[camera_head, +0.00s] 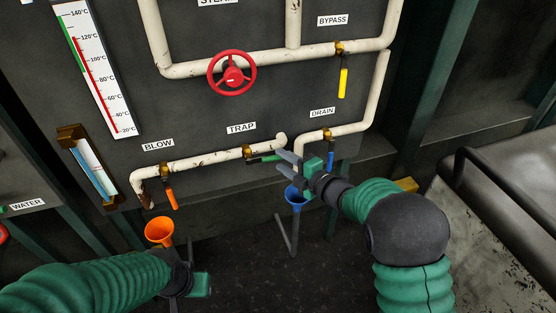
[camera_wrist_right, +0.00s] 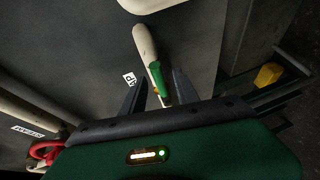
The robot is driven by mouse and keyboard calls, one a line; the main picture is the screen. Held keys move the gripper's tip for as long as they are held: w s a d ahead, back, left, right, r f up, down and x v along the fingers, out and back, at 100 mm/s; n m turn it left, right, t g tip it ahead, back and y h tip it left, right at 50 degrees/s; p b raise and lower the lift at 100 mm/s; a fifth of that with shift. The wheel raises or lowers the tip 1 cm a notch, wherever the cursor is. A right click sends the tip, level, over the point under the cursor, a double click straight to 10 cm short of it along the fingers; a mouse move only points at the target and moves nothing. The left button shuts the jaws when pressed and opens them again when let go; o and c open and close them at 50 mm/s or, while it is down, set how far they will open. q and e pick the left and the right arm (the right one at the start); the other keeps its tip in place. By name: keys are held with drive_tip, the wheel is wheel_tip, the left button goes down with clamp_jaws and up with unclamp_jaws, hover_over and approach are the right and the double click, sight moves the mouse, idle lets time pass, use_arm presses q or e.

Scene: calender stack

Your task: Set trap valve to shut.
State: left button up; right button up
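The trap valve has a brass body (camera_head: 247,152) on the cream pipe below the TRAP label (camera_head: 241,128). Its green handle (camera_head: 265,158) points right, roughly along the pipe. My right gripper (camera_head: 287,163) is at the handle's right end, with its two fingers apart. In the right wrist view, the green handle (camera_wrist_right: 157,78) shows between the spread fingers (camera_wrist_right: 158,92); I cannot tell whether they touch it. My left gripper (camera_head: 188,284) is low at the left, below the orange funnel; its fingers are not clear.
The orange blow handle (camera_head: 171,198) and blue drain handle (camera_head: 330,158) hang down near the trap valve. An orange funnel (camera_head: 160,231) and blue funnel (camera_head: 295,196) stand below. A red wheel (camera_head: 232,75) and yellow bypass handle (camera_head: 343,83) are higher. A dark machine (camera_head: 500,215) is right.

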sight(275, 159)
drive_tip(key=x, duration=0.2)
drive_tip(key=shift+w+a, duration=0.15)
drive_tip(key=shift+a, duration=0.25)
drive_tip(key=shift+w+a, duration=0.15)
drive_tip(key=shift+a, duration=0.4)
drive_tip(key=shift+d, duration=0.4)
drive_tip(key=c, duration=0.6)
clamp_jaws()
drive_tip(key=shift+a, duration=0.1)
drive_tip(key=shift+a+f, duration=0.1)
